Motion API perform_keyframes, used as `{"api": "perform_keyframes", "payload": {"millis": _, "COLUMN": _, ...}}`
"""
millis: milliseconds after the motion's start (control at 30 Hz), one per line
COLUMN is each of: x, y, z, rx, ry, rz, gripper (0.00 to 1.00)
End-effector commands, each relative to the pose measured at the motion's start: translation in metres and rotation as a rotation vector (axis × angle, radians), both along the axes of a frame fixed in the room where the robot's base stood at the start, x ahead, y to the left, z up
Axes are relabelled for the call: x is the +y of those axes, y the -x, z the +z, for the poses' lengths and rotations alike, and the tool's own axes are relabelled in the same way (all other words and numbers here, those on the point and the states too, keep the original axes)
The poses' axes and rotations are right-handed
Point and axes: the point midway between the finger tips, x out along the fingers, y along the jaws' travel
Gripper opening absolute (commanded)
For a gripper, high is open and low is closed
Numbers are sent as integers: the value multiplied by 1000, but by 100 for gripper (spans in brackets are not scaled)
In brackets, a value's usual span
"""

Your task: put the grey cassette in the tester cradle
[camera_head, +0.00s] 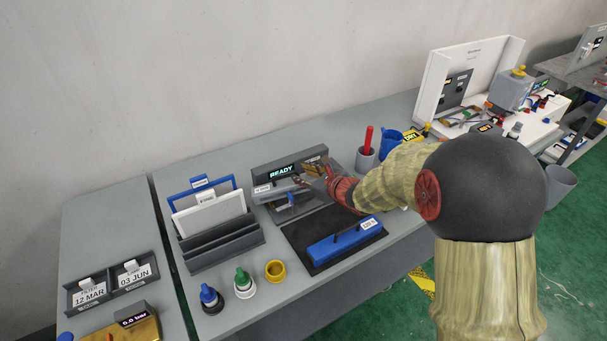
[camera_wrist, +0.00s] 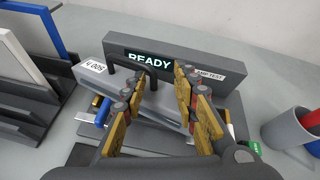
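The grey cassette (camera_wrist: 104,80) has a black handle and a white end label. It lies across the front of the tester in the wrist view, at a slant to the READY panel; the head view also shows it (camera_head: 284,188). The tester (camera_head: 290,161) has a lit READY display (camera_wrist: 150,57). The cradle is mostly hidden under the cassette and my fingers, so I cannot tell whether the cassette is fully seated. My gripper (camera_wrist: 160,72) is open above the cassette's right part, its fingers apart with a clear gap, near the handle.
A blue cassette (camera_head: 343,243) lies on a black mat (camera_head: 310,262) in front. A rack (camera_head: 220,246) with white and blue panels stands left. A grey cup (camera_head: 366,160) with a red-handled item stands right. Small bottles and a yellow ring (camera_head: 275,271) are at the front left.

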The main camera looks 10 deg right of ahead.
Motion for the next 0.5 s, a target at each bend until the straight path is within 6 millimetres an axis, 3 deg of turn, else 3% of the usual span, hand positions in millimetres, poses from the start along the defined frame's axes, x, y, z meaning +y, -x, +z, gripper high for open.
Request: {"api": "perform_keyframes", "payload": {"millis": 500, "x": -37, "y": 83, "z": 45, "rx": -3, "ry": 0, "rz": -3, "gripper": 29}}
